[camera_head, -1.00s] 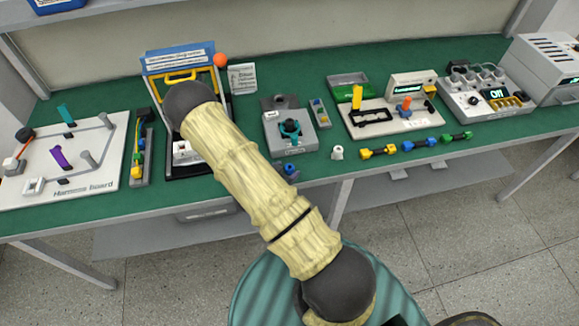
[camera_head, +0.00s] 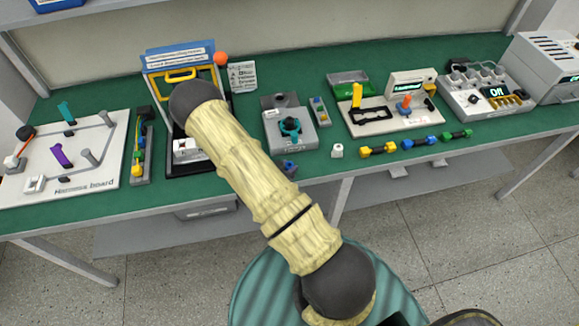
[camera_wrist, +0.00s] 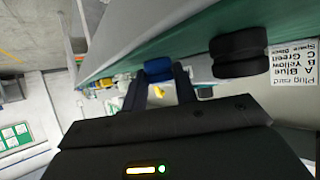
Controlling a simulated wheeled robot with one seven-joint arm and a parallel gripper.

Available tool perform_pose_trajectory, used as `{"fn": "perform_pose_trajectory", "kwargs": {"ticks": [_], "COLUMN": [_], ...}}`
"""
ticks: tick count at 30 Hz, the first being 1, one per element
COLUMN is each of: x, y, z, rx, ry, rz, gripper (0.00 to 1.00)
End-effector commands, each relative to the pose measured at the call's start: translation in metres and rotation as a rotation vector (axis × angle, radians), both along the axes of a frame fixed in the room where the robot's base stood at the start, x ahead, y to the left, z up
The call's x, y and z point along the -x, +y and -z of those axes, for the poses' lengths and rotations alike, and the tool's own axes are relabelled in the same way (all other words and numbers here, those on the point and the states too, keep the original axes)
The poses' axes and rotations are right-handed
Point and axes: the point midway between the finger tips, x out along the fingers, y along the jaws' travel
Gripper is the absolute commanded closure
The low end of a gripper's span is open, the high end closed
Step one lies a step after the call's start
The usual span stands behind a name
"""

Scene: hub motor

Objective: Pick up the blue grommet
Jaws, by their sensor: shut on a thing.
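The blue grommet (camera_wrist: 158,68) sits between my fingertips in the wrist view, with a finger against each side. My gripper (camera_wrist: 159,78) is shut on it. In the head view a small blue piece (camera_head: 289,165) shows beside my arm, close to the front edge of the green bench, with dark parts around it. My arm hides most of my gripper there. I cannot tell whether the grommet is clear of the bench top.
A white grommet-like piece (camera_head: 337,150) and yellow, blue and green connectors (camera_head: 420,143) lie to the right. A grey fixture (camera_head: 290,130) with a teal part stands behind. The harness board (camera_head: 95,185) is at the left. The front strip near the white piece is mostly clear.

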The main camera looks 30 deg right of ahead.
Motion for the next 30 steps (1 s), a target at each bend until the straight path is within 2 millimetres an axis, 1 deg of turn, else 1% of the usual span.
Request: {"fn": "perform_pose_trajectory", "kwargs": {"ticks": [6, 11, 17, 24, 27, 30], "x": [0.0, -0.001, -0.001, -0.001, -0.001, 0.0], "y": [0.0, 0.0, 0.0, 0.001, 0.0, 0.0], "z": [-0.001, -0.01, -0.036, -0.075, -0.088, -0.096], "rx": [0.0, 0.0, 0.0, -0.002, -0.001, -0.002], "ry": [0.0, -0.002, -0.004, -0.003, -0.003, -0.001], "rz": [0.0, 0.0, 0.001, 0.0, 0.001, 0.001], "gripper": [0.93, 0.93, 0.93, 0.93, 0.93, 0.93]}}
